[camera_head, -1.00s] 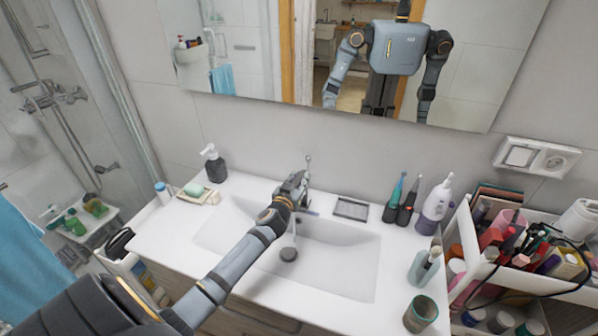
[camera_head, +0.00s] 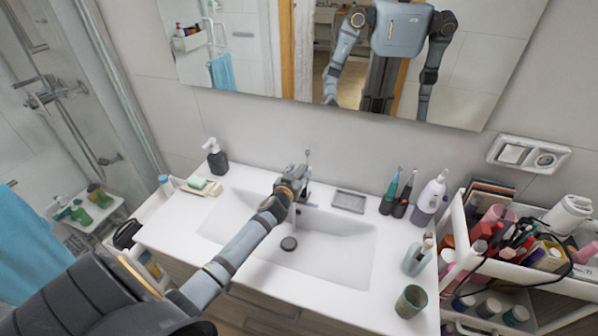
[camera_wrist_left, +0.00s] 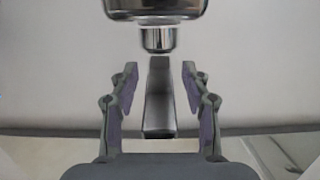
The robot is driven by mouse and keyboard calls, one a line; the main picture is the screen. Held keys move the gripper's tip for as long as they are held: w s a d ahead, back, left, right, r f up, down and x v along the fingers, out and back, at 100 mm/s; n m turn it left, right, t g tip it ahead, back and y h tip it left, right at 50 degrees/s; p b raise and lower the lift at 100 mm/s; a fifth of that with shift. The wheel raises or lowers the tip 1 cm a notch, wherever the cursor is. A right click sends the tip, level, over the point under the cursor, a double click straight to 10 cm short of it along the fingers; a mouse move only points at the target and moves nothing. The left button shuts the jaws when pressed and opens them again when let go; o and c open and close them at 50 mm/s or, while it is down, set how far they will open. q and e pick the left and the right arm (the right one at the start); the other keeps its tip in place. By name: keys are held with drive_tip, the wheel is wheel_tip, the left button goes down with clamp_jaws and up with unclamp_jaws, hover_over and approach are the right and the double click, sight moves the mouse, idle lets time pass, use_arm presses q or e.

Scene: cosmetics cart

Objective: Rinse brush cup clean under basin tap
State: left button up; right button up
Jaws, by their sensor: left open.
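My left gripper (camera_head: 293,177) is at the chrome basin tap, with its arm reaching over the white basin (camera_head: 335,250). In the left wrist view its open fingers (camera_wrist_left: 160,95) stand on either side of a narrow metal part of the tap (camera_wrist_left: 158,105), with gaps on both sides. The tap is mostly hidden behind the gripper in the head view. A greenish cup (camera_head: 411,302), apparently empty, stands upright at the counter's front right. Behind it stands a pale container (camera_head: 415,262) with something upright in it. I cannot tell which is the brush cup. My right gripper is out of view.
A soap dispenser (camera_head: 215,157) and a soap dish (camera_head: 204,188) stand on the left of the counter. A small tray (camera_head: 348,202), two electric toothbrushes and a white bottle (camera_head: 428,200) stand along the back right. A crowded white cosmetics cart (camera_head: 510,272) is beside the counter.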

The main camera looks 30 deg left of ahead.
use_arm(q)
drive_tip(key=v, duration=1.2)
drive_tip(key=shift+f, duration=0.1)
